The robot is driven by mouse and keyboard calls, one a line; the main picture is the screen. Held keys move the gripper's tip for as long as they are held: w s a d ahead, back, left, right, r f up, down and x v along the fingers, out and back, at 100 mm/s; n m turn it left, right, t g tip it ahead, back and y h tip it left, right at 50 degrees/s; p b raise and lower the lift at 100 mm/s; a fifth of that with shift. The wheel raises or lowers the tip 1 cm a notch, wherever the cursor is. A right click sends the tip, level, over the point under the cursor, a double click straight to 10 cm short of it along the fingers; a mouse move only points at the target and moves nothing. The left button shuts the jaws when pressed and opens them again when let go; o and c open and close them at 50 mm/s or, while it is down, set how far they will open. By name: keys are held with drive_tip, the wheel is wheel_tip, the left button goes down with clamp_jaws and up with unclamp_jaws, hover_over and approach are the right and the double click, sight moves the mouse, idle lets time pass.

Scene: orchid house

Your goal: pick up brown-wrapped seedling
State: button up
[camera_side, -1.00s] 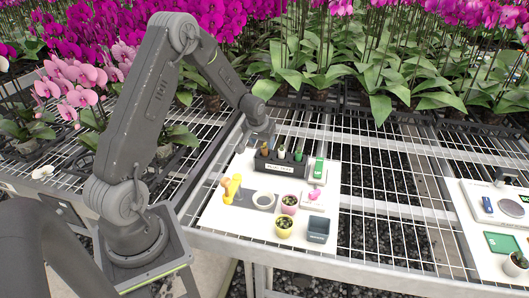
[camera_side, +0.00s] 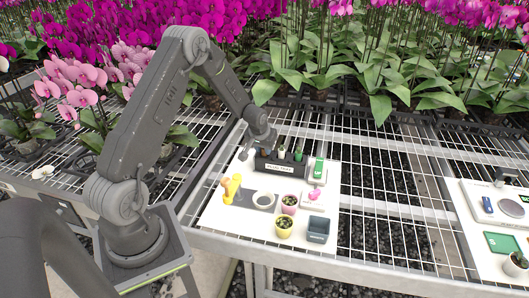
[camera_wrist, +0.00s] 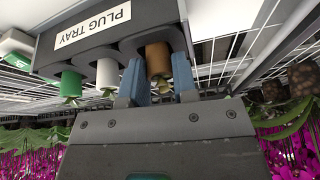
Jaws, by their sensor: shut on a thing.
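The dark plug tray (camera_wrist: 160,12) with its "PLUG TRAY" label holds three wrapped seedlings in a row; the tray (camera_side: 258,165) also shows in the side view. The brown-wrapped seedling (camera_wrist: 158,58) is at the right end in the wrist view, beside the white-wrapped (camera_wrist: 107,72) and green-wrapped (camera_wrist: 70,83) ones. My gripper (camera_wrist: 157,78) has its blue fingers on either side of the brown wrap and is shut on it. The seedling appears still in its tray hole. In the side view, my gripper (camera_side: 247,152) is at the tray's left end and partly covers the brown seedling.
On the white board stand a yellow pot (camera_side: 284,229), a pink pot (camera_side: 289,205), a grey bin (camera_side: 319,229) and a yellow-orange object (camera_side: 231,188). A green-and-white box (camera_side: 318,170) stands right of the tray. Orchids (camera_side: 415,75) crowd the back.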

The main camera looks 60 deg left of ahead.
drive_tip(key=shift+c, duration=1.2)
drive_tip(key=shift+r, duration=0.65)
wheel_tip(320, 180, up, 3)
drive_tip(key=s+a+r, duration=0.6)
drive_tip(key=s, duration=0.4)
drive_tip(key=shift+r, duration=0.35)
